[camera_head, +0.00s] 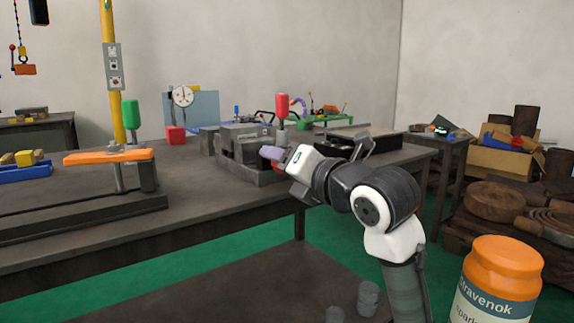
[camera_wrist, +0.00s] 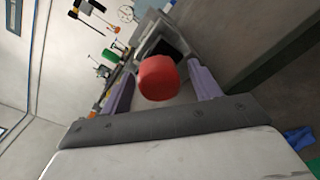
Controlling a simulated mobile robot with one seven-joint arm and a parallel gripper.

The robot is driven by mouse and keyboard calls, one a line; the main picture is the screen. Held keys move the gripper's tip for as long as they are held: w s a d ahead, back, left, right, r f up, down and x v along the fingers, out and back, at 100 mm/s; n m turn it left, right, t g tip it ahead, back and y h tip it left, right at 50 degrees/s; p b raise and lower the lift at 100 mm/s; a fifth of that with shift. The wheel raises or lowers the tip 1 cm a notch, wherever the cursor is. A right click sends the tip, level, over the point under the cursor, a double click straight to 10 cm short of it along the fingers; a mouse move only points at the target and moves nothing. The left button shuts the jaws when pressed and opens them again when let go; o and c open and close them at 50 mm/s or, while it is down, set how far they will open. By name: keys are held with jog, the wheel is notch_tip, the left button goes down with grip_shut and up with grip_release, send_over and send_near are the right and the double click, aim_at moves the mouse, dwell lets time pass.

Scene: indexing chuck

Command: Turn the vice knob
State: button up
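The grey vice (camera_head: 240,145) stands on the dark workbench in the middle of the head view. The red vice knob (camera_wrist: 158,78) shows large in the wrist view. In the head view my arm reaches in from the right, and my gripper (camera_head: 268,153) is at the vice's right side, mostly hiding the knob. In the wrist view my gripper (camera_wrist: 162,76) is open, with one purple finger on each side of the knob. A gap shows between the knob and each finger. The depth of the fingers around the knob is hard to tell.
A red upright handle (camera_head: 282,106) rises just behind my gripper. A dial gauge (camera_head: 182,96) and a red cube (camera_head: 175,135) stand left of the vice. An orange clamp bar (camera_head: 105,157) is at the left. The bench's front strip (camera_head: 190,185) is clear.

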jog(key=p+v, duration=0.1)
jog(key=v, duration=1.2)
jog(key=shift+s+d, duration=0.25)
jog(key=shift+s, duration=0.05)
jog(key=shift+r+p, duration=0.1)
jog(key=shift+p, duration=0.3)
